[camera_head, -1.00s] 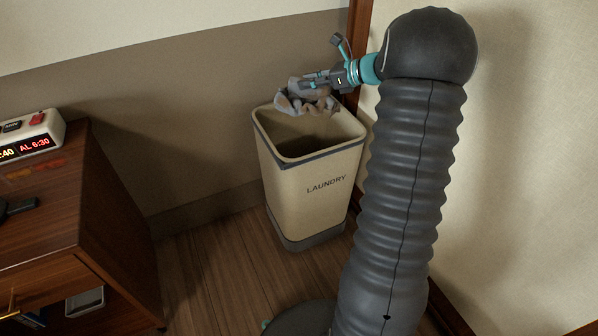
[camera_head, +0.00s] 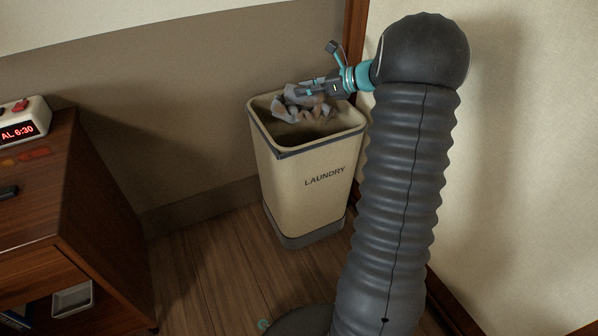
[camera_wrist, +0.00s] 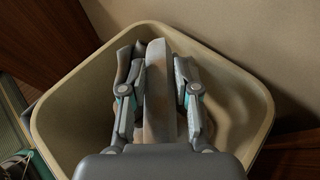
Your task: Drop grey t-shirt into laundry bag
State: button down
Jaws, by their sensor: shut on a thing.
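The laundry bag (camera_head: 300,175) is a cream, square-mouthed bin marked LAUNDRY, standing upright on the floor by the wall. My gripper (camera_head: 304,90) is over its open mouth and shut on the grey t-shirt (camera_head: 290,108), which is crumpled and hangs in the mouth below the rim's level. In the wrist view the t-shirt (camera_wrist: 158,95) shows as a grey fold between the two fingers of my gripper (camera_wrist: 160,85). The bag's rim (camera_wrist: 262,105) surrounds them there. The t-shirt's lower end is hidden.
A brown wooden cabinet (camera_head: 85,215) stands at the left, with a digital clock (camera_head: 22,122) on top and a small tray (camera_head: 72,299) on its shelf. A wall lies behind the bag and another at the right. Wood floor (camera_head: 200,270) is clear between cabinet and bag.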

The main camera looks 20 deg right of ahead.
jog(key=c, duration=0.8)
grip_release()
jog(key=shift+o, duration=0.2)
notch_tip(320, 180, up, 10)
